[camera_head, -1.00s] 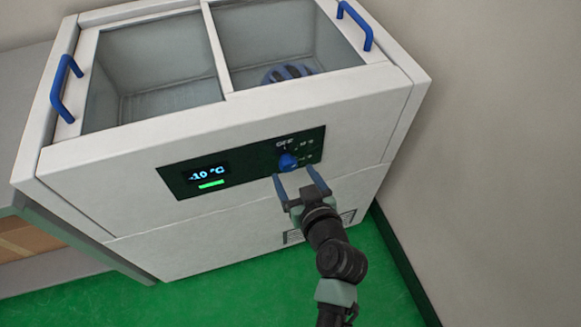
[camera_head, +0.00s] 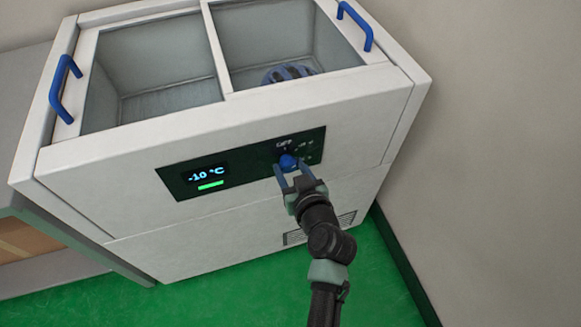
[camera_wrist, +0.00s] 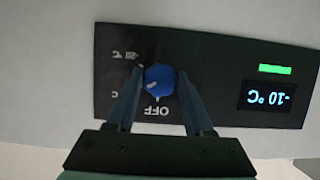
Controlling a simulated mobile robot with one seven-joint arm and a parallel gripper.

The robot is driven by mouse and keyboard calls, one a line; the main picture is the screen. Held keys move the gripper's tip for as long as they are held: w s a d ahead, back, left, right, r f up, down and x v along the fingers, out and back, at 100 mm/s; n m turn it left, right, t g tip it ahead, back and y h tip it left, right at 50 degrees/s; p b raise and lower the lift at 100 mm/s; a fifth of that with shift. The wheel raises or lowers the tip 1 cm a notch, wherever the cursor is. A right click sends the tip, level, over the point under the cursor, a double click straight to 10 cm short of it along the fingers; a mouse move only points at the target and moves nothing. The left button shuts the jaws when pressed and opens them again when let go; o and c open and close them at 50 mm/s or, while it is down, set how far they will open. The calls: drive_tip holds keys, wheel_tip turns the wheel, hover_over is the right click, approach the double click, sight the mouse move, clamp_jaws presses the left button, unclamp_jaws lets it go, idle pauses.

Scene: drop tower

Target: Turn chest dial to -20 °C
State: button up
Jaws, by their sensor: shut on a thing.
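The chest freezer (camera_head: 150,222) is white, with a dark control panel (camera_head: 240,172) on its front. The blue dial (camera_head: 287,160) sits on the right part of the panel, near the OFF mark. The display (camera_head: 206,173) reads -10 °C, with a green bar below it. My gripper (camera_head: 287,168) is at the dial, its two blue-grey fingers on either side of it. In the wrist view the dial (camera_wrist: 159,79) lies between the fingertips, and the panel appears upside down. The gripper is shut on the dial. Some dial markings are partly hidden by the fingers.
The freezer's top has clear lids with blue handles (camera_head: 66,88) at left and right (camera_head: 355,25). A blue striped round object (camera_head: 289,73) lies inside the right compartment. A wall (camera_head: 500,140) stands to the right. Green floor (camera_head: 210,300) is open in front.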

clamp_jaws()
drive_tip(key=m+y+b, duration=0.2)
drive_tip(key=m, duration=0.1)
drive_tip(key=shift+d+f+b, duration=0.1)
drive_tip(key=shift+f+b, duration=0.05)
drive_tip(key=shift+b, duration=0.2)
drive_tip(key=m+y+b, duration=0.1)
drive_tip(key=m, duration=0.1)
drive_tip(key=shift+w+m+y+b, duration=0.1)
drive_tip(key=shift+m+y+b, duration=0.2)
drive_tip(key=shift+m+y, duration=0.1)
drive_tip(key=shift+m+y+b, duration=0.7)
drive_tip(key=shift+m+y, duration=0.2)
drive_tip(key=shift+m, duration=0.4)
